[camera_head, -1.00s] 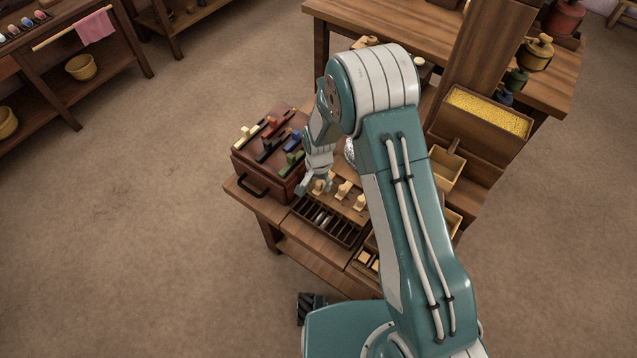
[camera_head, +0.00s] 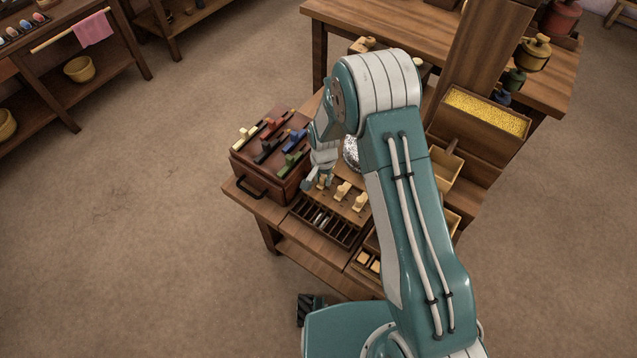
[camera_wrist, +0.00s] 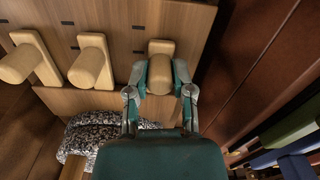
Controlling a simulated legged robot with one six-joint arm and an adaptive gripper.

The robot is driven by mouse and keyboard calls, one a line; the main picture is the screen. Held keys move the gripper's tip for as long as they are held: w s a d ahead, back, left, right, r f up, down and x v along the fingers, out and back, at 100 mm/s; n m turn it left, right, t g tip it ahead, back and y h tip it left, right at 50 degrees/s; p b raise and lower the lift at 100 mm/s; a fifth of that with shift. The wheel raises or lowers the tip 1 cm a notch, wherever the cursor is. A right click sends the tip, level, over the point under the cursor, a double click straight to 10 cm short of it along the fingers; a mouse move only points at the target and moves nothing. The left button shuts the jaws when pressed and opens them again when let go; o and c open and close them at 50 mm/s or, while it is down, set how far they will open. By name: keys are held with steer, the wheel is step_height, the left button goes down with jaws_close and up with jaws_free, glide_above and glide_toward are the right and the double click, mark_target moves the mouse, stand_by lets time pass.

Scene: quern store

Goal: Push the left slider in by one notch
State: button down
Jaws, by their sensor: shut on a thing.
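Three pale wooden sliders with rounded knobs stand in a row on a wooden board (camera_head: 352,203). My gripper (camera_head: 318,183) is at the left slider (camera_head: 325,182), which is partly hidden by the fingers. In the wrist view the row is reversed, and the left slider (camera_wrist: 160,72) is the rightmost. There my gripper (camera_wrist: 160,80) is shut on its knob, one finger on each side. The middle slider (camera_wrist: 91,62) and the right slider (camera_wrist: 30,60) stand free beside it. Small dark notch marks show on the board.
A dark red-brown box (camera_head: 268,165) with coloured sliders and a black handle stands close to the left of my gripper. A slotted tray (camera_head: 325,222) lies in front of the board. A speckled round thing (camera_head: 351,154) stands just behind it. Grain bins (camera_head: 484,112) stand at right.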

steer(key=shift+c, duration=2.4)
jaws_free()
steer(key=shift+a, duration=0.2)
step_height(320, 180, up, 12)
step_height(320, 180, up, 10)
steer(key=n+t, duration=0.1)
glide_above(322, 177)
steer(key=s+d, duration=0.2)
steer(key=d, duration=0.2)
steer(key=s+d+r+n+t, duration=0.1)
steer(key=s+d+r, duration=0.15)
steer(key=r, duration=0.25)
steer(key=s+d+r+t, duration=0.1)
steer(key=s+d+r, duration=0.1)
steer(key=s+r, duration=0.15)
steer(key=s+d+r+n+t, duration=0.1)
steer(key=s+d+r, duration=0.2)
steer(key=s, duration=0.6)
steer(key=s+d+r+n+t, duration=0.1)
steer(key=s+d+r, duration=0.3)
steer(key=s, duration=0.4)
steer(key=shift+s+r+n+t, duration=0.3)
steer(key=shift+s+r+n, duration=0.15)
steer(key=shift+r, duration=0.45)
